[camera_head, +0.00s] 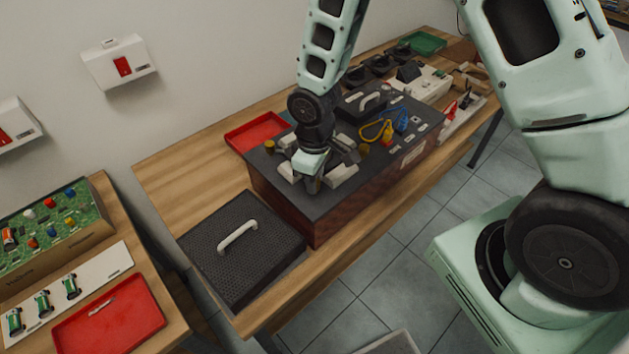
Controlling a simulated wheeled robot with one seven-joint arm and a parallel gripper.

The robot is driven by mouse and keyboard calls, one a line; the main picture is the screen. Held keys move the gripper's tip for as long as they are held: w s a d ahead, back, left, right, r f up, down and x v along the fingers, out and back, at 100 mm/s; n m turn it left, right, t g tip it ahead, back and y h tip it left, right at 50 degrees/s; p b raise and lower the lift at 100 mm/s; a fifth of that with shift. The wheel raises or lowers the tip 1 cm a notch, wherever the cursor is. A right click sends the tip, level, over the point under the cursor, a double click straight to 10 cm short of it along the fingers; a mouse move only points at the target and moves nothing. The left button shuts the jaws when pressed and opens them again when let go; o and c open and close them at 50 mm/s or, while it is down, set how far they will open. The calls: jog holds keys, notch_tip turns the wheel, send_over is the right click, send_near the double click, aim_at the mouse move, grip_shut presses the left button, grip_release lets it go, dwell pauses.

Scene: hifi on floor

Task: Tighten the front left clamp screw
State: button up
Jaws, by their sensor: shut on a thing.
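The wooden box (283,208) with a dark top panel stands on the workbench. Brass-coloured knobs, which look like clamp screws (269,146), show on the panel's left part, with another knob (363,149) to the right. My gripper (313,186) points down at the front left corner of the panel, between pale blocks (343,176). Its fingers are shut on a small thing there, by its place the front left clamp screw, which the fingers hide. I cannot see how far the screw is turned.
A black perforated lid with a white handle (238,236) lies on the bench at the near left. A red tray (256,132) is behind the box. Yellow and blue cables (378,128) and a black handled block (368,103) sit on the panel's right part.

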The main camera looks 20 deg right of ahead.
jog(key=m+b, duration=0.1)
jog(key=m, duration=0.3)
jog(key=shift+m+b, duration=0.45)
jog(key=shift+m, duration=1.65)
jog(key=o, duration=1)
notch_tip(320, 180, up, 18)
jog(key=shift+f+b, duration=0.25)
jog(key=shift+b, duration=0.75)
